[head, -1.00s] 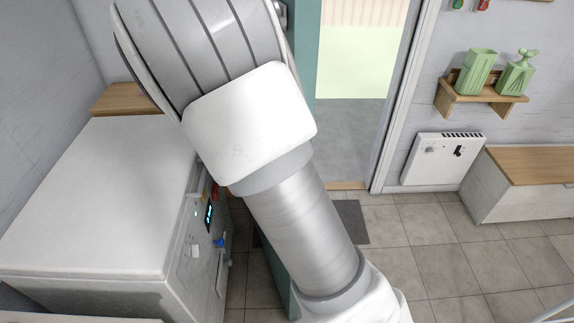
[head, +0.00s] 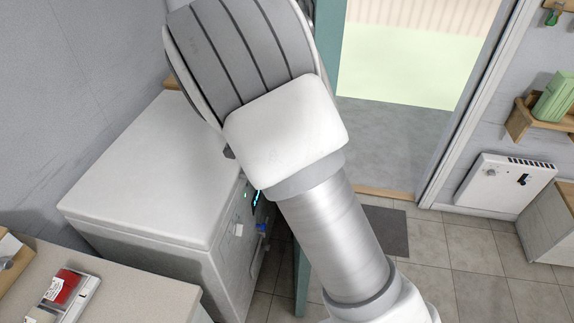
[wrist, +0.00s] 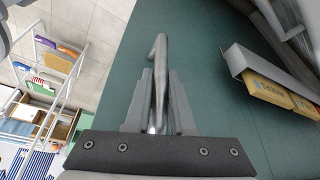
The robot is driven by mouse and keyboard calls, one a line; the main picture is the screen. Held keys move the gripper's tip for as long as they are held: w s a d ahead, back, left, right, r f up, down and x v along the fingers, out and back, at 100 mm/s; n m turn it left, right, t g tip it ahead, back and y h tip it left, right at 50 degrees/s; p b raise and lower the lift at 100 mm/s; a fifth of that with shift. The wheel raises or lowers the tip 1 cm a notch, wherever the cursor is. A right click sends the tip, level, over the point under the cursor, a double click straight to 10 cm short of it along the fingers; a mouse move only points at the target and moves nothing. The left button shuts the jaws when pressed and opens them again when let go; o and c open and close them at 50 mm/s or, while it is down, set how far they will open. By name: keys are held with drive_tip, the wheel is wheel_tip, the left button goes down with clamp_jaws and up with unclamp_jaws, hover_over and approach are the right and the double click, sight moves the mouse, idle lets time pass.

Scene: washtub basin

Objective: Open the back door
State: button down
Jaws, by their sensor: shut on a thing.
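The back door is a teal panel (wrist: 215,85) filling the middle of the wrist view. In the head view only narrow strips of the door (head: 329,45) show beside my arm, and it stands open. The doorway (head: 395,130) to its right shows a grey floor and green ground outside. My gripper (wrist: 158,92) is shut on the grey metal door handle (wrist: 158,58) in the wrist view. My gripper and the handle are hidden behind my arm in the head view.
A white chest-like appliance (head: 150,170) stands left of the door, close to it. A worktop (head: 130,290) with small items is at lower left. A dark mat (head: 386,230) lies by the threshold. A wall heater (head: 505,183) is on the right. Tiled floor is clear at lower right.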

drive_tip(key=c, duration=0.8)
unclamp_jaws()
drive_tip(key=shift+o, duration=0.2)
drive_tip(key=v, duration=1.7)
drive_tip(key=shift+a+r, duration=0.15)
drive_tip(key=shift+a, duration=0.05)
drive_tip(key=shift+s, duration=0.15)
